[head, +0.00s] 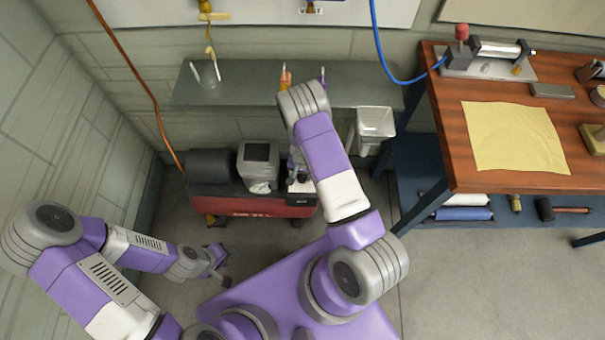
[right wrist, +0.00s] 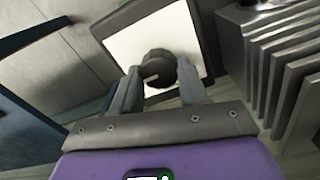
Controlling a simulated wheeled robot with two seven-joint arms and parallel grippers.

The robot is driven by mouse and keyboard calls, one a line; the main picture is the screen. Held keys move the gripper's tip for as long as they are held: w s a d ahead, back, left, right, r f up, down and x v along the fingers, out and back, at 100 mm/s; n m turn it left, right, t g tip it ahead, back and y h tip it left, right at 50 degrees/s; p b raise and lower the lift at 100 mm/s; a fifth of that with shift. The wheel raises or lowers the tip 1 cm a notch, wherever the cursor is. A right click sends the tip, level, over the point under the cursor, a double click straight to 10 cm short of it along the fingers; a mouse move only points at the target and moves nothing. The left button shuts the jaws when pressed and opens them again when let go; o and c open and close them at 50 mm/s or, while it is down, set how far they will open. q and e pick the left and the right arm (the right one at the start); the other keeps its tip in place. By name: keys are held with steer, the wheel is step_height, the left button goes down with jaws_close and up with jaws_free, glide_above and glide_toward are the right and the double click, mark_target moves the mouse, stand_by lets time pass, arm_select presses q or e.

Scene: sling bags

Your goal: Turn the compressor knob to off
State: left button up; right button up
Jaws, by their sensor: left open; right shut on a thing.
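The compressor (head: 240,202) stands on the floor below the shelf, with a red base, a black tank and a grey motor block. My right gripper (head: 296,174) reaches down to its right end. In the right wrist view a round dark knob (right wrist: 158,68) with a pale mark sits on a white panel (right wrist: 183,30) with a dark frame. My right gripper (right wrist: 155,88) is shut on this knob, one finger on each side. In the head view the knob is hidden by my arm. My left gripper (head: 222,265) is open and empty, low over the floor.
Grey cooling fins (right wrist: 285,75) stand beside the panel in the right wrist view. A shelf (head: 225,95) hangs above the compressor, with a white bin (head: 375,122) at its right. A wooden workbench (head: 500,182) stands to the right. An orange hose (head: 135,90) runs down to the compressor.

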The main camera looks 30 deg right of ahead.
steer(key=shift+n, duration=0.4)
steer(key=n, duration=0.3)
steer(key=shift+n, duration=0.4)
steer(key=n+b, duration=0.1)
steer(key=n, duration=0.3)
steer(key=shift+a+n, duration=0.15)
steer(key=shift+n, duration=0.15)
steer(key=n, duration=0.8)
steer(key=shift+b, duration=0.35)
steer(key=shift+n, duration=0.5)
steer(key=o, duration=1.1)
steer(key=shift+c, duration=0.2)
steer(key=shift+r, duration=0.1)
